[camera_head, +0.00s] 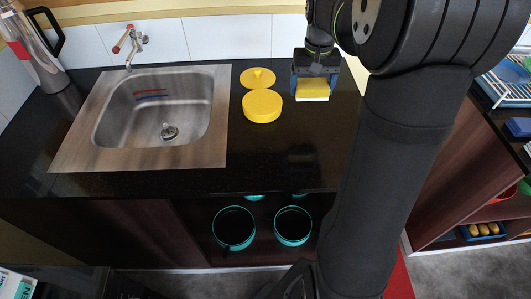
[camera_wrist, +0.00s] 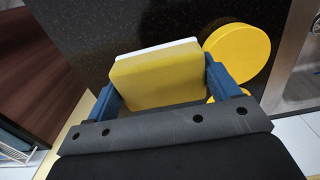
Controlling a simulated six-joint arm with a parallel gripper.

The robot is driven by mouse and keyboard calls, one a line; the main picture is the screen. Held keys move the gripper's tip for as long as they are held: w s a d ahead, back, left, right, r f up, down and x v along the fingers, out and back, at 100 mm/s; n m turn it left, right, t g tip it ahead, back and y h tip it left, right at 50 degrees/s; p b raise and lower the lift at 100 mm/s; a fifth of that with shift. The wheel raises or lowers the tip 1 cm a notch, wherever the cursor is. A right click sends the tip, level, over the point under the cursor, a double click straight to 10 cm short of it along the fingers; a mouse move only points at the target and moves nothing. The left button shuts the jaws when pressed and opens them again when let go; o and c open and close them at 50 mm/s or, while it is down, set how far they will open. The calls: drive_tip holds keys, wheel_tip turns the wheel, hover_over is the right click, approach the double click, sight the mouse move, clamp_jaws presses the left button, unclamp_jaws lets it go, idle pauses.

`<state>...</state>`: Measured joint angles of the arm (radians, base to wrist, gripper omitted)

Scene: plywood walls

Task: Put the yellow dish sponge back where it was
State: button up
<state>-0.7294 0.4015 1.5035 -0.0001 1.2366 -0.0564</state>
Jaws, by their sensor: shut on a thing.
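The yellow dish sponge (camera_head: 313,88) has a white layer on one side. My gripper (camera_head: 314,80) is shut on it, with a blue finger on either side, over the right part of the dark counter. The wrist view shows the sponge (camera_wrist: 158,75) between the blue fingers of my gripper (camera_wrist: 165,88), its white edge facing away from the wrist. I cannot tell whether the sponge touches the counter. Its rear part is hidden by my gripper in the head view.
A round yellow container (camera_head: 262,107) and its yellow lid (camera_head: 257,78) sit left of the sponge. A steel sink (camera_head: 160,108) is farther left. A dish rack (camera_head: 508,85) stands at far right. The dark counter (camera_head: 290,150) is clear in front of the sponge.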

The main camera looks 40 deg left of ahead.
drive_tip(key=s+d, duration=0.9)
drive_tip(key=s, duration=0.3)
hover_over(265, 156)
wheel_tip(265, 156, down, 8)
drive_tip(key=shift+r, duration=0.15)
drive_tip(key=shift+f, duration=2.05)
drive_tip(key=shift+f, duration=0.15)
drive_tip(key=o, duration=0.9)
wheel_tip(265, 156, up, 12)
drive_tip(key=shift+r, duration=0.15)
